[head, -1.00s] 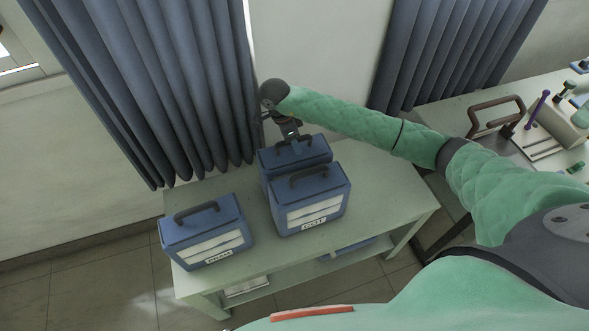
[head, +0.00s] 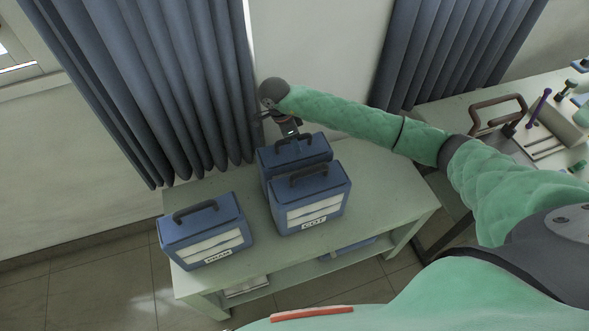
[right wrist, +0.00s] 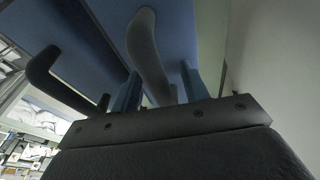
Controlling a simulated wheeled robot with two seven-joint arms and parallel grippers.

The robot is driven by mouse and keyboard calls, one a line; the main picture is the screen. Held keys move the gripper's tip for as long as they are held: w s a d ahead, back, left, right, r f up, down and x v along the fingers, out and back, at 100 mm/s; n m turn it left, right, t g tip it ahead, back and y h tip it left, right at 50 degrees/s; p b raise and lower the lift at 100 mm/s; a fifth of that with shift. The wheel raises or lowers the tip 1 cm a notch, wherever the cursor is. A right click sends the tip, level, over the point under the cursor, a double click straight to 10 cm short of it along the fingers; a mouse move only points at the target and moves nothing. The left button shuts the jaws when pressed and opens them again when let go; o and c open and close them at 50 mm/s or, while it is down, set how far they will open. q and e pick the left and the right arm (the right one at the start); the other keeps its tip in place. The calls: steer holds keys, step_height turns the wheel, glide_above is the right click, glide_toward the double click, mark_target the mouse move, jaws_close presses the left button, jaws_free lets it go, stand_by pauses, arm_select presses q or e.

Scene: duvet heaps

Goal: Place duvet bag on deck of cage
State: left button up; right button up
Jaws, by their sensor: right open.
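Three blue duvet bags with dark handles and white label strips stand upright on a pale green table. The rear bag (head: 268,163) is partly hidden by the front bag (head: 330,192), labelled COT. My left gripper is out of view. I cannot make out a cage.
The green table (head: 385,200) has bare room right of the bags and a lower shelf with items. Blue curtains (head: 150,80) hang close behind. Another table (head: 450,112) at the right holds a tool rack and a brown handled object.

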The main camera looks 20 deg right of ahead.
steer(key=shift+c, duration=0.3)
jaws_close()
stand_by(1.3)
